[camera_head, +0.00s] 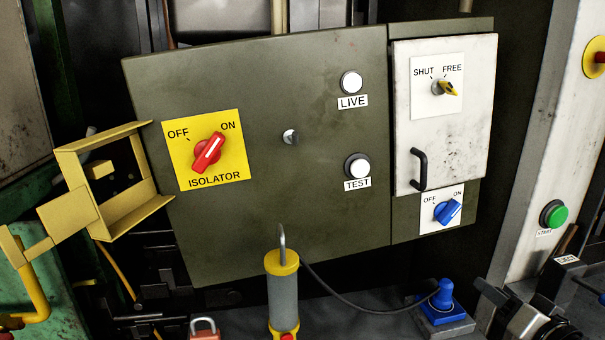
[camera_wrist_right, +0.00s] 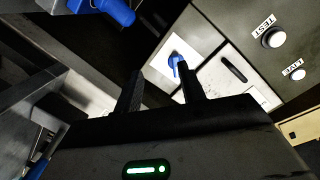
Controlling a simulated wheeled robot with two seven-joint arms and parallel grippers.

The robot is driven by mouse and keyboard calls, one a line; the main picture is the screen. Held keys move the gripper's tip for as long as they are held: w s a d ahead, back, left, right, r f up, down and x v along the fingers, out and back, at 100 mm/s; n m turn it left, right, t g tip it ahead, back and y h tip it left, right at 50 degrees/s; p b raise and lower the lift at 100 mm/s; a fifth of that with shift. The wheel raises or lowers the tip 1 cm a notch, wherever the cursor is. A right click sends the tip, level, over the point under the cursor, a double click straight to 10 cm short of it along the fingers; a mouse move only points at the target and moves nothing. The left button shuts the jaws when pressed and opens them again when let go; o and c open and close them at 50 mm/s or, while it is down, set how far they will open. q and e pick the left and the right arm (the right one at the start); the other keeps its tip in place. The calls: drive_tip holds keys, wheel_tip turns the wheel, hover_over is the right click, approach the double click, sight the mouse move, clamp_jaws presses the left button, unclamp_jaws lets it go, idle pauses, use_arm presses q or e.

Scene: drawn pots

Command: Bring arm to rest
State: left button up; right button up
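My right gripper (camera_head: 487,300) is at the lower right in the head view, in front of the panel and right of a blue plunger-like part. In the right wrist view my right gripper (camera_wrist_right: 158,82) has its two black fingers apart, with nothing between them. The fingers appear in front of the blue switch (camera_wrist_right: 174,62) but I see no clear contact. My left gripper is not in view.
A green cabinet (camera_head: 290,200) carries a red isolator knob (camera_head: 208,152), lamps and a white door (camera_head: 450,130). The blue switch (camera_head: 447,212) sits below the door. The blue plunger (camera_head: 441,300), a grey-yellow handle (camera_head: 283,295) and a green START button (camera_head: 554,214) are near.

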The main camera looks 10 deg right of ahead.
drive_tip(key=s+a+f+n+g, duration=0.2)
drive_tip(key=s+a+f, duration=0.25)
drive_tip(key=f, duration=0.35)
drive_tip(key=s+a+f+n+g, duration=0.2)
drive_tip(key=s+a+f, duration=0.1)
drive_tip(key=a+f, duration=0.4)
drive_tip(key=s+a+f+n+g, duration=0.1)
drive_tip(key=s+a+f+n, duration=0.1)
drive_tip(key=s+a+f, duration=0.2)
drive_tip(key=s+a+f+n+g+y, duration=0.1)
drive_tip(key=s+a+f, duration=0.3)
drive_tip(key=a, duration=0.4)
drive_tip(key=shift+s+a+f+n+g, duration=0.15)
drive_tip(key=shift+s+a+n+g, duration=0.2)
drive_tip(key=shift+s+n, duration=0.4)
